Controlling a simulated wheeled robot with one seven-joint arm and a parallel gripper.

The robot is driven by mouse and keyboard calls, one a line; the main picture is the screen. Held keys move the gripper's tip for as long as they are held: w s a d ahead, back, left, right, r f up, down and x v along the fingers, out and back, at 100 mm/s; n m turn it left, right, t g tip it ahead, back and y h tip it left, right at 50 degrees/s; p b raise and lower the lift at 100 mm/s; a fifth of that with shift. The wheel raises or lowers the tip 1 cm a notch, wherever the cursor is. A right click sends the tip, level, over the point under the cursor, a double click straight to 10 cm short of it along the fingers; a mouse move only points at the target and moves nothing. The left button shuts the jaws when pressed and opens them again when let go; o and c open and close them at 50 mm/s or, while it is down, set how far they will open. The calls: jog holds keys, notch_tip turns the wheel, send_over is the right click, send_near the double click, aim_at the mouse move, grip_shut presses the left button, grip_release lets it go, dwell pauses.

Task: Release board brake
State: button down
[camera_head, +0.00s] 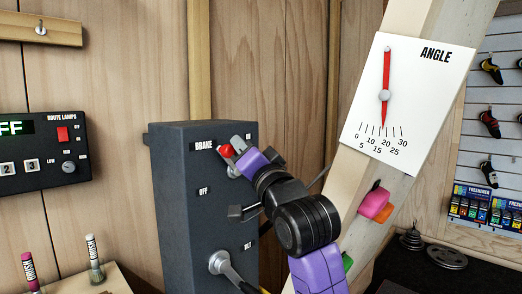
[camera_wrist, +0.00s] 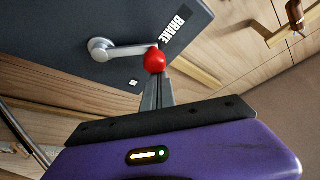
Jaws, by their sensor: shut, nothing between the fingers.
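The brake lever is a short silver handle (camera_wrist: 125,50) with a red ball knob (camera_head: 226,151), mounted on a dark grey box (camera_head: 172,190). The knob is beside the BRAKE label, and an OFF label is lower on the box. My gripper (camera_head: 240,143) is shut and empty, its fingertips right at the knob. In the wrist view the red knob (camera_wrist: 155,60) is at the tips of the shut fingers (camera_wrist: 159,84); I cannot tell whether they touch. My wrist hides part of the box's right side.
A second lever (camera_head: 220,263), below on the same box, is partly hidden. The angle dial (camera_head: 410,100) on the tilted wooden beam has its red needle near 15 to 20. A route lamps panel (camera_head: 45,150) is at left. Climbing holds (camera_head: 374,203) on the beam are close to my arm.

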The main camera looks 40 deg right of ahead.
aim_at(226, 155)
jog(key=a+f+n+y+b, duration=0.1)
jog(key=n, duration=0.1)
jog(key=f+n+t+y+b, duration=0.1)
jog(key=n, duration=0.1)
jog(key=a+f+n+y+b, duration=0.1)
jog(key=n+b, duration=0.1)
jog(key=shift+a+n+t, duration=0.3)
jog(key=f+n+y+b, duration=0.1)
jog(key=n, duration=0.1)
jog(key=a+f+n+y+b, duration=0.1)
jog(key=n+b, duration=0.1)
jog(key=a+f+n+y+b, duration=0.1)
jog(key=n+y+b, duration=0.1)
jog(key=n, duration=0.1)
jog(key=shift+s+f, duration=0.1)
jog(key=shift+f+b, duration=0.2)
jog(key=shift+b, duration=0.15)
